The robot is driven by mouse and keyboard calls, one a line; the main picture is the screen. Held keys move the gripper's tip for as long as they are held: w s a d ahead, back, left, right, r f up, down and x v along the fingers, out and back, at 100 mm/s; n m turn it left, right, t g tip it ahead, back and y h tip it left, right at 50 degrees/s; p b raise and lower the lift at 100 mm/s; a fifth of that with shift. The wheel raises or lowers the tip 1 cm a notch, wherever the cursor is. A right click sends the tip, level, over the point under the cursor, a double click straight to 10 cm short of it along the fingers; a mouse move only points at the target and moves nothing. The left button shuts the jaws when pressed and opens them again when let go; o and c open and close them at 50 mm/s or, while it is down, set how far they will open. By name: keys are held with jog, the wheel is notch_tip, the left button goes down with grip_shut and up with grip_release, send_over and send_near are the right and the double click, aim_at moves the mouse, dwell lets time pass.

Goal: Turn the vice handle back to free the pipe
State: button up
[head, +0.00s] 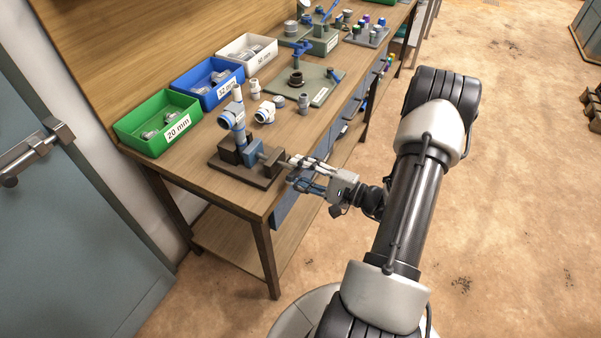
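The vice (262,165) stands on a dark base plate at the near end of the workbench. Its dark jaws are around an upright white pipe (238,95), which carries a blue and white fitting (231,118). The vice's screw side faces right, toward my gripper. My gripper (291,171) comes in from the right with its fingertips close to that side. Its two fingers look spread apart, with a gap between them. The vice handle is small and partly covered by the fingers. I cannot tell whether the fingers touch it.
Green (150,140), blue (194,98) and white (262,66) bins of fittings line the back of the workbench (195,165). Loose white fittings (265,112) lie behind the vice. A green-grey plate (318,95) with parts stands farther along.

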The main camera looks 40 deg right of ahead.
jog(key=v, duration=0.6)
jog(key=shift+s, duration=0.1)
dwell(0.5)
